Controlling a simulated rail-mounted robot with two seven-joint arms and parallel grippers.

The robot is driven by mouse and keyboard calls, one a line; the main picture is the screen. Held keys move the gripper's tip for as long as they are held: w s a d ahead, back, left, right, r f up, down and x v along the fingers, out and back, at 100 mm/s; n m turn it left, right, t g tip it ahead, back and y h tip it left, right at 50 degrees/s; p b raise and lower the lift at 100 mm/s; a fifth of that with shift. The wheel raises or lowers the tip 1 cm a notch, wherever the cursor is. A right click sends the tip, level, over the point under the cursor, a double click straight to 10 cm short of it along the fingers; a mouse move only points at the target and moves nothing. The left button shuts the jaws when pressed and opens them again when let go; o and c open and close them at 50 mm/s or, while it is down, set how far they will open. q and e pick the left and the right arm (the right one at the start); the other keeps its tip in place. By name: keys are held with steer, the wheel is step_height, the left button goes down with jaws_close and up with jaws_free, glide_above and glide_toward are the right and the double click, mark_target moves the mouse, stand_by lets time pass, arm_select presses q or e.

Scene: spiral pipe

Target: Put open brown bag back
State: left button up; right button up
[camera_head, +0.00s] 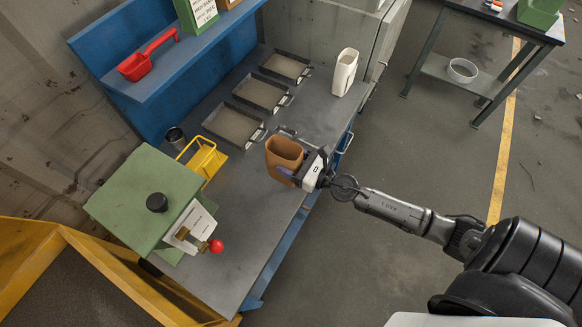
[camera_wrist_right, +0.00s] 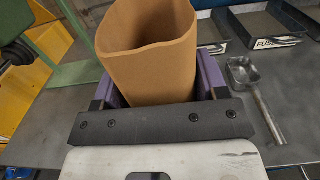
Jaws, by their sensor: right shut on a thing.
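The open brown bag (camera_head: 284,156) is upright at the front edge of the grey bench top (camera_head: 240,222) in the head view. My right gripper (camera_head: 303,172) comes in from the right and is shut on the bag's near side. In the right wrist view the bag (camera_wrist_right: 150,50) stands between the purple fingers of my right gripper (camera_wrist_right: 160,90), with its open top toward the camera. Whether the bag's bottom touches the bench cannot be told. My left gripper does not show.
Three shallow trays (camera_head: 234,126) lie at the back of the bench. A white open container (camera_head: 345,72) stands at the far right. A yellow stand (camera_head: 203,160) and green machine (camera_head: 150,205) are left of the bag. A metal scoop (camera_wrist_right: 245,75) lies to its right. The bench front is clear.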

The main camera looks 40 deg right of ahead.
step_height(320, 180, down, 4)
steer(key=b, duration=0.3)
steer(key=shift+f+b, duration=0.1)
steer(key=shift+b, duration=0.3)
steer(key=shift+f, duration=0.1)
steer(key=o, duration=1)
steer(key=shift+o, duration=0.2)
